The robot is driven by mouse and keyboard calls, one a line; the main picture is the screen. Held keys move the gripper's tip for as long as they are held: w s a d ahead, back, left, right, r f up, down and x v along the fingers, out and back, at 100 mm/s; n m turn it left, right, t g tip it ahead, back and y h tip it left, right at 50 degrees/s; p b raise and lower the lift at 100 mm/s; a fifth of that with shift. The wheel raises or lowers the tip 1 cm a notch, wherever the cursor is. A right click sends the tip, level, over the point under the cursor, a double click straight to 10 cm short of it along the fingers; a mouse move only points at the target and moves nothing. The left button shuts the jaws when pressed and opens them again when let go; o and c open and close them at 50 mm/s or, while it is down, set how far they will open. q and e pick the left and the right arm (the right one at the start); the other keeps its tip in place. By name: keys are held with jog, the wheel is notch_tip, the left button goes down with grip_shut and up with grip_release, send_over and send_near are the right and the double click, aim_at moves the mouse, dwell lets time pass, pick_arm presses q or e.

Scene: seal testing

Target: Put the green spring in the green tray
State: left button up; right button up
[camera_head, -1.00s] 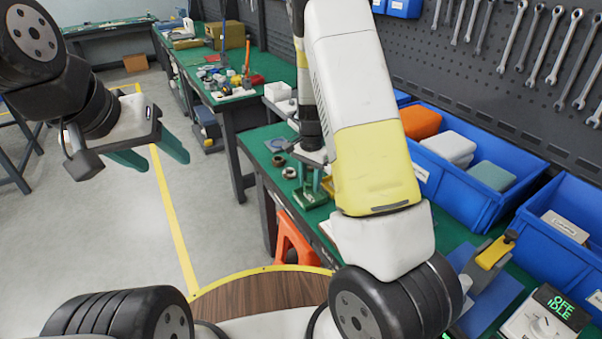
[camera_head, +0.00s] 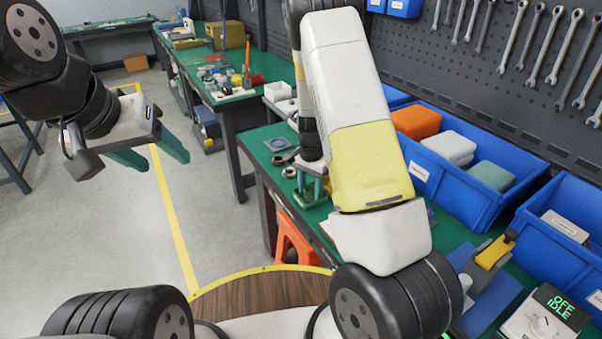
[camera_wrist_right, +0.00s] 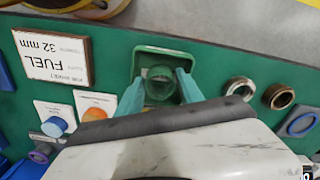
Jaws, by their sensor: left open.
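The green tray (camera_wrist_right: 165,52) is a small square dish on the green bench top, seen in the right wrist view. It also shows in the head view (camera_head: 308,201), partly hidden under my right gripper (camera_head: 313,185). A round green piece, which looks like the green spring (camera_wrist_right: 160,82), sits between the fingertips of my right gripper (camera_wrist_right: 160,77), over or inside the tray. I cannot tell whether the fingers press on it or whether it touches the tray floor. My left gripper (camera_head: 150,156) is open and empty over the floor, away from the bench.
Metal rings (camera_wrist_right: 240,88) lie beside the tray. A FUEL label card (camera_wrist_right: 52,57) and a blue-capped part (camera_wrist_right: 54,126) lie on its other side. Blue bins (camera_head: 480,205) line the back of the bench. An orange stool (camera_head: 290,240) stands below the front edge.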

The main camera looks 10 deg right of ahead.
jog(key=shift+r, duration=0.1)
jog(key=s+a+r+n+t+y, duration=0.1)
jog(key=s+r, duration=0.2)
jog(key=r, duration=0.7)
jog(key=s+r+n+t+y, duration=0.1)
jog(key=s+r, duration=0.1)
jog(key=r, duration=0.9)
jog(key=s+r+n+t, duration=0.2)
jog(key=s+r+n, duration=0.2)
jog(key=s, duration=0.5)
jog(key=s+a+r+n+t, duration=0.1)
jog(key=s+r+n+t, duration=0.1)
jog(key=s+r+n, duration=0.2)
jog(key=s+r, duration=0.3)
jog(key=s, duration=0.3)
jog(key=shift+s+r, duration=0.15)
jog(key=shift+r, duration=0.25)
jog(key=shift+a, duration=0.1)
